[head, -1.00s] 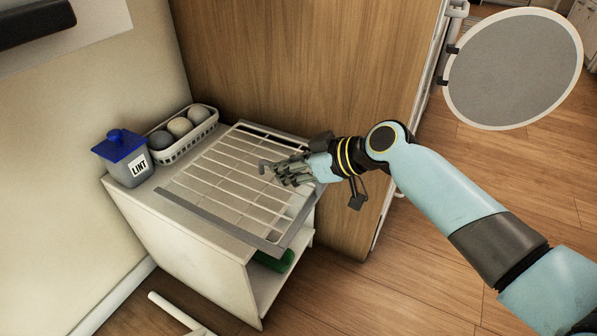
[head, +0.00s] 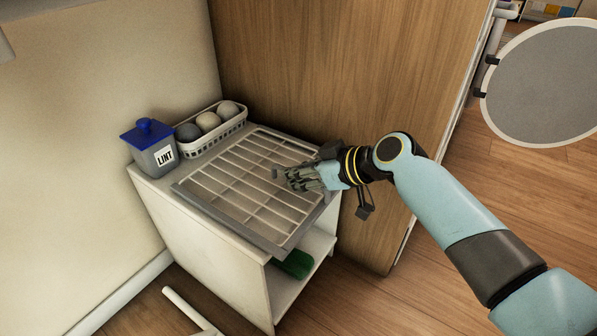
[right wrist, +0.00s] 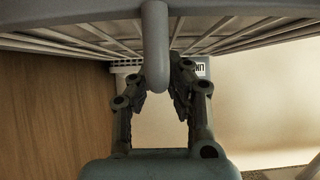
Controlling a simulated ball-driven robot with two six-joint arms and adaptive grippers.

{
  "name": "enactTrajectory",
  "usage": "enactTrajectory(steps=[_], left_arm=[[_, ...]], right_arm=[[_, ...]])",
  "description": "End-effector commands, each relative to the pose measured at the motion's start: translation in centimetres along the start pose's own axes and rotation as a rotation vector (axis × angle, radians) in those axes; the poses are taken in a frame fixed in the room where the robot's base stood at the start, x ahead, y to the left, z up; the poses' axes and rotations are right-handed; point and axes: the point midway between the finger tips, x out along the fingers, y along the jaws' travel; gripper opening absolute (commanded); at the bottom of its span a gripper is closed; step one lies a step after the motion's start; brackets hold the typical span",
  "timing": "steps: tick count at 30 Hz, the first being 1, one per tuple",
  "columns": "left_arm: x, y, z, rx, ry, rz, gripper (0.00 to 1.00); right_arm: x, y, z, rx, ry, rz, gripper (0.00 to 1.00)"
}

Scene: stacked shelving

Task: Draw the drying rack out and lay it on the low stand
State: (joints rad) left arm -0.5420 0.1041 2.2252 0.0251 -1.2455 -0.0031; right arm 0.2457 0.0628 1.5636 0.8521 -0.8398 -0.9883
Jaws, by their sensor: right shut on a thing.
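The drying rack (head: 226,222), a grey frame with pale bars, lies flat over the top of the white low stand (head: 205,240). Its near edge runs along the stand's front edge. I cannot tell whether it rests fully on the top. My right gripper (head: 284,178) is at the rack's right side, shut on the rack. In the right wrist view, my right gripper (right wrist: 162,85) has its fingers around a grey rounded bar (right wrist: 154,45) of the rack, with its slats above. The fingers hide part of that side. My left gripper is not in view.
A LINT box (head: 155,155) with a blue lid and a white basket (head: 218,133) with balls stand behind the rack. A wooden panel (head: 330,70) rises beside the stand. A green thing (head: 295,264) lies on the lower shelf. A round grey panel (head: 545,85) is at the right.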

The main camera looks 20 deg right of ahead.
Motion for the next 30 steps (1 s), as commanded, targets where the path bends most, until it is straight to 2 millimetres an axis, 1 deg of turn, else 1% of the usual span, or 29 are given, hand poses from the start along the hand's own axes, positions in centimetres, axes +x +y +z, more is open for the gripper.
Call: enactTrajectory(steps=[13, 14, 18, 20, 27, 30], left_arm=[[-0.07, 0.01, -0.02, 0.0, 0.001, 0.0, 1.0], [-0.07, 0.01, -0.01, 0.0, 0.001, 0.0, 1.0], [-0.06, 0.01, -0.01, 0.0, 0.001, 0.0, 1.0], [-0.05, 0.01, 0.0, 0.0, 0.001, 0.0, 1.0], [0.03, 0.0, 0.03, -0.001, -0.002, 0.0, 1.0], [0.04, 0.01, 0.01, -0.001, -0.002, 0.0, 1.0]], right_arm=[[-0.02, 0.04, -0.14, -0.001, 0.003, 0.001, 0.0], [-0.02, 0.04, -0.14, -0.001, 0.003, 0.001, 0.13], [-0.01, 0.03, -0.11, -0.001, 0.002, 0.001, 0.31], [-0.01, 0.03, -0.09, -0.001, 0.002, 0.0, 0.39], [-0.02, -0.02, 0.09, 0.0, -0.002, 0.0, 0.39], [-0.48, 0.02, 0.15, 0.0, -0.002, 0.0, 0.39]])
